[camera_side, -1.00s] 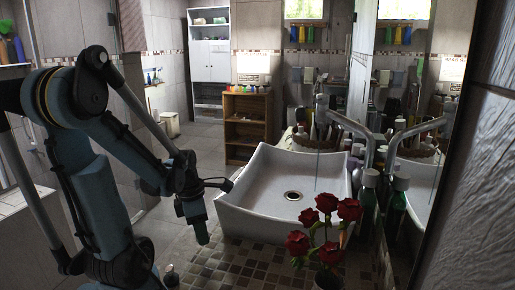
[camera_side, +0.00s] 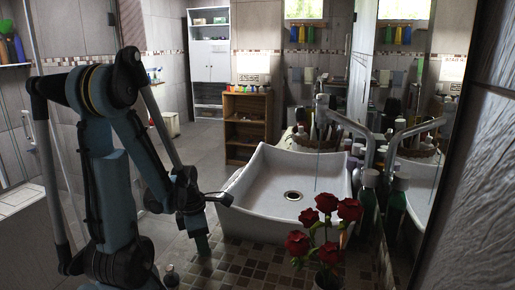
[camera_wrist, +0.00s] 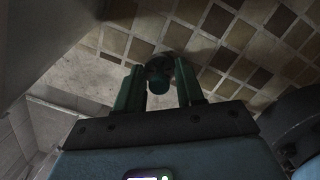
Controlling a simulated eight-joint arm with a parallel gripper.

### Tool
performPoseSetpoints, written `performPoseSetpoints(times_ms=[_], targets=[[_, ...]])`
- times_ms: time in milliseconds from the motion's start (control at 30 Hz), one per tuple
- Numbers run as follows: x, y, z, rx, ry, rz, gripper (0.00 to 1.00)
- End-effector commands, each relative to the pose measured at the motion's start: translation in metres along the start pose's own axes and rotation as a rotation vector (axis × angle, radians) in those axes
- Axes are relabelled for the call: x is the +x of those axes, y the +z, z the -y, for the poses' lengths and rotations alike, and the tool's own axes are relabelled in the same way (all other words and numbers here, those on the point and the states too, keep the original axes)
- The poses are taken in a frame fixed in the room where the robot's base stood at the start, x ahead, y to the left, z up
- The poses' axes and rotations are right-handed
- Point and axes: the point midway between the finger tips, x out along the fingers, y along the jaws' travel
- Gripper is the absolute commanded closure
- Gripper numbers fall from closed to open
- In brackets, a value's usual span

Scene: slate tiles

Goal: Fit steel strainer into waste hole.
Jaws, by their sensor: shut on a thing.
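The white square basin (camera_side: 262,212) stands on the tiled counter, and its round waste hole (camera_side: 293,195) shows open at the bottom in the side view. My gripper (camera_side: 203,246) points down at the counter's left edge, left of the basin and apart from it. In the wrist view my gripper (camera_wrist: 159,86) has its green fingers closed on a small dark round thing, which I take to be the steel strainer (camera_wrist: 158,70). Shadow hides its detail, and I cannot make it out in the side view.
Red roses (camera_side: 325,225) stand at the counter's front right. Bottles (camera_side: 368,195) and a tap (camera_side: 345,122) line the basin's right side, with a basket (camera_side: 316,142) behind. A small dark bottle (camera_side: 171,276) is at the lower left. Bare tiled counter (camera_side: 240,262) lies before the basin.

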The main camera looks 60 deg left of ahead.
Motion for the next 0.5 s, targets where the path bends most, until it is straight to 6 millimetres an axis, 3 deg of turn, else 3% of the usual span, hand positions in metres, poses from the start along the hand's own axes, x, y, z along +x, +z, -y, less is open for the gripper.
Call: performPoseSetpoints(times_ms=[33, 67, 200, 500], targets=[[0.0016, 0.0000, -0.0003, 0.000, 0.000, 0.000, 0.96], [0.0019, -0.0001, -0.0003, 0.000, 0.000, 0.000, 0.61], [0.0015, -0.0001, -0.0001, 0.000, 0.000, 0.000, 0.39], [0.0015, -0.0002, 0.0000, 0.000, 0.000, 0.000, 0.37]])
